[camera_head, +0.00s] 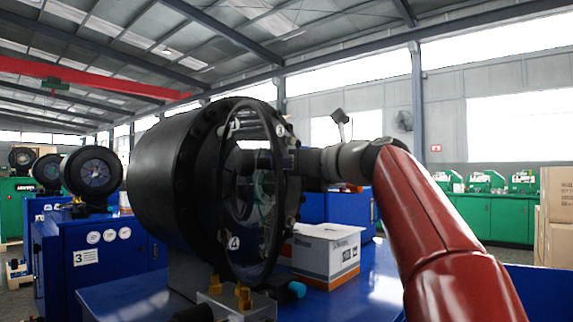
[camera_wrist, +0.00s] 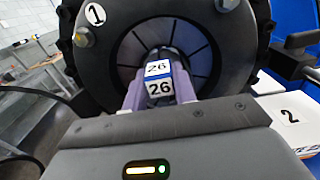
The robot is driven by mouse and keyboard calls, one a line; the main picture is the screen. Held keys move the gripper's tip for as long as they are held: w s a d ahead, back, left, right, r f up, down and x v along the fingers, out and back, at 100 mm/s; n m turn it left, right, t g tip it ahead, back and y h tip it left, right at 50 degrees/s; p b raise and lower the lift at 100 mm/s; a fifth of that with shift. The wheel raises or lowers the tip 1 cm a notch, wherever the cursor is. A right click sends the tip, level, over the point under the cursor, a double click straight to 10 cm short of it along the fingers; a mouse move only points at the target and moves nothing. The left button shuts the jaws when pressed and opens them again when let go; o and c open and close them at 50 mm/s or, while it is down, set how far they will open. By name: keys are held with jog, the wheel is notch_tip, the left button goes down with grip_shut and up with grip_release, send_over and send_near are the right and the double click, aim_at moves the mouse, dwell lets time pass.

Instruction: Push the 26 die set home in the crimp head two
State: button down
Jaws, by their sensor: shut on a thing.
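A big black round crimp head (camera_head: 165,165) stands close in the head view, its open ring face turned to the right. In the wrist view its face (camera_wrist: 115,55) fills the upper middle, with dark wedge segments around the centre. My gripper (camera_wrist: 162,95) is shut on the 26 die set (camera_wrist: 159,78), a block with a white and blue label, in front of the centre of the face. The die set's far end is hidden, so I cannot tell how deep it sits. In the head view my gripper (camera_head: 290,165) reaches in at the ring from the right; its fingertips are hard to make out.
A white and orange box (camera_head: 325,255) stands on the blue bench right of the head. A blue cabinet marked 3 (camera_head: 60,270) and smaller crimp heads (camera_head: 92,172) stand at left.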

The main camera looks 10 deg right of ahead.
jog(key=shift+r+x, duration=0.1)
jog(key=shift+x, duration=1.35)
jog(key=shift+r+x, duration=0.15)
jog(key=shift+x, duration=1.3)
jog(key=c, duration=1.1)
grip_release()
jog(key=shift+s, duration=0.1)
jog(key=shift+o, duration=0.3)
jog(key=shift+f, duration=0.35)
jog(key=b+v, duration=0.1)
jog(key=v, duration=0.6)
jog(key=shift+s+d+r, duration=0.2)
jog(key=shift+s, duration=0.05)
